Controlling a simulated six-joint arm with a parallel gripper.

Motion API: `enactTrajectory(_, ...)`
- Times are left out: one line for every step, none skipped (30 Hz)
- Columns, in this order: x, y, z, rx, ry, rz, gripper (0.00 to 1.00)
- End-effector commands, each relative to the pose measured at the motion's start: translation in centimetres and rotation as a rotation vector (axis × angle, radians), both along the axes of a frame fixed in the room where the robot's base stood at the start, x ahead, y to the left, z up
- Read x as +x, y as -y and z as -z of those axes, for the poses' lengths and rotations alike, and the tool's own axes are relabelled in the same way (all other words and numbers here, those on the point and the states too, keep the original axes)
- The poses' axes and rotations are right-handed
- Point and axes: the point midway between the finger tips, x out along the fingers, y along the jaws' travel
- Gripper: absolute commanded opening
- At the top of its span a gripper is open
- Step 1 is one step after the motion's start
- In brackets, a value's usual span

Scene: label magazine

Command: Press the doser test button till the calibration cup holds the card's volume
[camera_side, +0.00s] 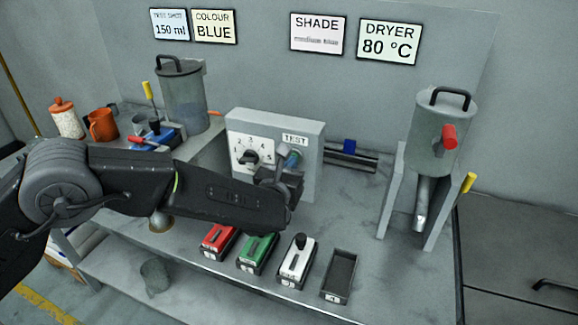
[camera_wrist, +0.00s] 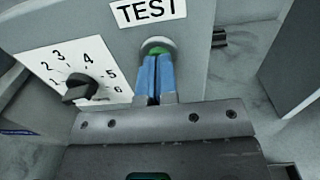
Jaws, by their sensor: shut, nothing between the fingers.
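The doser box (camera_side: 311,134) is grey, with a TEST label and a numbered dial (camera_wrist: 80,88). The green test button (camera_wrist: 158,49) sits in a round collar under the label in the wrist view. My gripper (camera_wrist: 153,62) is shut and empty, its blue fingertips in front of the button and covering its lower part; whether they touch it I cannot tell. In the side view my gripper (camera_side: 291,159) is at the box front. The wall card (camera_side: 170,25) reads TEST SHOT 150 ml. A grey cup (camera_side: 155,273), likely the calibration cup, stands on the lower shelf; its fill is unreadable.
Red (camera_side: 217,241), green (camera_side: 258,252) and white (camera_side: 297,260) boxes and an empty black tray (camera_side: 339,275) line the bench front. A lidded hopper (camera_side: 443,130) with a red handle stands right. Another lidded canister (camera_side: 183,98) stands behind my arm.

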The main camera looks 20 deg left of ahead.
Motion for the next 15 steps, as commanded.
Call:
enactTrajectory(0.5, -0.1, 0.0, -0.001, 0.0, -0.001, 0.0)
enactTrajectory(0.8, -0.1, 0.0, -0.001, 0.0, -0.001, 0.0)
enactTrajectory(1.2, -0.1, 0.1, -0.001, 0.0, -0.002, 0.0)
enactTrajectory(1.5, -0.1, 0.0, -0.001, 0.0, -0.002, 0.0)
enactTrajectory(1.7, -0.1, 0.0, 0.0, 0.0, -0.001, 0.0)
enactTrajectory(1.9, -0.1, 0.0, 0.0, 0.001, -0.001, 0.0)
enactTrajectory(1.9, -0.2, -0.1, 0.0, 0.001, 0.0, 0.0)
enactTrajectory(2.0, -0.2, -0.1, 0.0, 0.001, 0.0, 0.0)
enactTrajectory(2.0, -0.2, -0.1, 0.001, 0.001, 0.0, 0.0)
enactTrajectory(2.0, -0.2, -0.1, 0.001, 0.001, 0.0, 0.0)
enactTrajectory(2.0, -0.2, -0.1, 0.002, 0.001, 0.001, 0.0)
enactTrajectory(2.0, -0.2, -0.1, 0.002, 0.001, 0.001, 0.0)
enactTrajectory(2.0, -0.2, -0.1, 0.002, 0.001, 0.001, 0.0)
enactTrajectory(2.0, -0.2, 0.0, 0.002, 0.001, 0.001, 0.0)
enactTrajectory(2.0, -0.2, 0.0, 0.002, 0.001, 0.001, 0.0)
